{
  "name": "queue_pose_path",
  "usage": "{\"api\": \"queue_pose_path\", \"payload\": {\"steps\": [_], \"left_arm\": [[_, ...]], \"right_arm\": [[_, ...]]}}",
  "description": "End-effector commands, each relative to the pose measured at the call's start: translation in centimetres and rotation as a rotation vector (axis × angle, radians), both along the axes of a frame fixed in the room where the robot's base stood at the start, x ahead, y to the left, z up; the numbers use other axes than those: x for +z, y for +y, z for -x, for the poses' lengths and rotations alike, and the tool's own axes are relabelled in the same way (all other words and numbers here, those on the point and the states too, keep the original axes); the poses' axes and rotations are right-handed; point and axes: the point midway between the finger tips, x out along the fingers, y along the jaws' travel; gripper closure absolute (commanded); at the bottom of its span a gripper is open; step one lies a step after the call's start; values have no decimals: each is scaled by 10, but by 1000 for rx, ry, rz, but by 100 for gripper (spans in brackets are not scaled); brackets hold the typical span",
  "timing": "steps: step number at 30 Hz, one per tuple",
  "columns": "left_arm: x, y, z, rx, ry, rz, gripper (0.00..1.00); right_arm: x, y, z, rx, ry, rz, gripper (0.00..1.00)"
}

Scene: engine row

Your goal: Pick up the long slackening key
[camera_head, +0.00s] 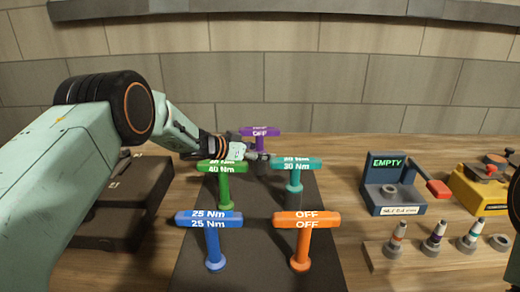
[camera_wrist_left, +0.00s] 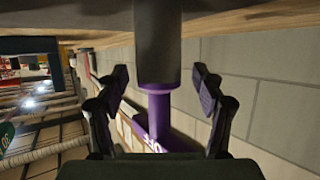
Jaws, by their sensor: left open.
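Two T-shaped keys carry the word OFF: a purple key (camera_head: 262,140) at the back of the dark mat and an orange key (camera_head: 305,220) at the front right. I cannot tell from the labels alone which is the long one. My left gripper (camera_head: 247,152) is at the purple key, just below its crossbar. In the left wrist view, the purple key (camera_wrist_left: 160,105) stands between the two open fingers of the left gripper (camera_wrist_left: 161,88), with gaps at both sides. A dark cylinder (camera_wrist_left: 158,45) adjoins its shaft. My right gripper is out of view.
A green key (camera_head: 223,180), a teal key (camera_head: 293,175) and a blue key (camera_head: 212,240) stand on the dark mat (camera_head: 258,265). A blue EMPTY device (camera_head: 385,185), a yellow device (camera_head: 475,195) and a wooden rack (camera_head: 395,262) are at right. A tiled wall stands behind.

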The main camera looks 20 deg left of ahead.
Motion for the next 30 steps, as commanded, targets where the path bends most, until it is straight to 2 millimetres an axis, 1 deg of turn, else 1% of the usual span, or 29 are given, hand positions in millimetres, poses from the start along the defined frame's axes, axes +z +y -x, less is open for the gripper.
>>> {"api": "queue_pose_path", "payload": {"steps": [2,26,30], "left_arm": [[0,0,0,0,0,0,31],[-2,0,1,0,3,-1,99],[-2,1,1,0,4,-2,100]], "right_arm": [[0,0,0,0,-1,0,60],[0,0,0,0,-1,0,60],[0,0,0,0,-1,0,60]]}}
